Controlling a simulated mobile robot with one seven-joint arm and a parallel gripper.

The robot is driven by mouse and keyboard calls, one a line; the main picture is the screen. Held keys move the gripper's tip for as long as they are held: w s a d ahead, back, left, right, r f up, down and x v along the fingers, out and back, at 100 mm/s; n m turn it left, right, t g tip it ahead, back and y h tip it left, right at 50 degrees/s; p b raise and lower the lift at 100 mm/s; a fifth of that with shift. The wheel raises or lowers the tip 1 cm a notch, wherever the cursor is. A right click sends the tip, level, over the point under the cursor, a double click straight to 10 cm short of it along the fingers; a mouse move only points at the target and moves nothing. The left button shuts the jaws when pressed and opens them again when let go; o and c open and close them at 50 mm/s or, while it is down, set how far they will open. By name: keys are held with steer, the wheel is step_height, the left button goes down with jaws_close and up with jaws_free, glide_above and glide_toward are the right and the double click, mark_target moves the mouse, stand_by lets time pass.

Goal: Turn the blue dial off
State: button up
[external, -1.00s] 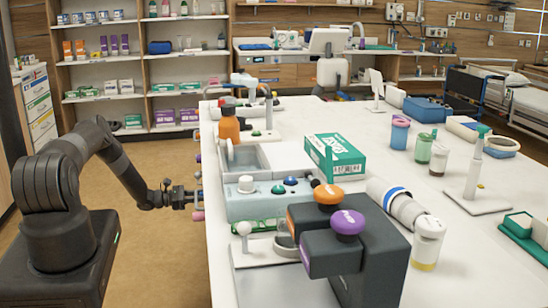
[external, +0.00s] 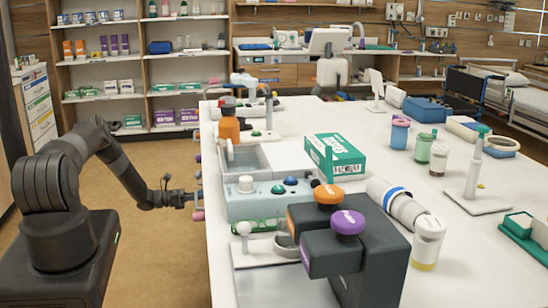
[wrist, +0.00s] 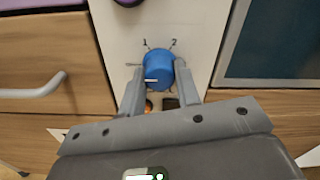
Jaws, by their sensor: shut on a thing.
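The blue dial (wrist: 160,68) is on a pale panel in the wrist view, between the two fingers of my gripper (wrist: 160,80). The fingers are shut on its left and right sides. A white line on the dial's near face points left. The marks 1 and 2 are above the dial, and a short tick is at its left; any label there is hidden or too small to read. In the external view my gripper (external: 192,198) is at the left side of the long white counter, and the dial itself cannot be made out.
In the wrist view, a purple knob (wrist: 128,2) is above the dial, a drawer handle (wrist: 35,88) is at left and a dark panel (wrist: 280,45) at right. An orange and a dark thing show below the dial. Open floor (external: 150,265) lies beside the counter.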

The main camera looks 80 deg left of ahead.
steer(key=o, duration=1)
steer(key=s, duration=1.1)
steer(key=shift+w, duration=0.1)
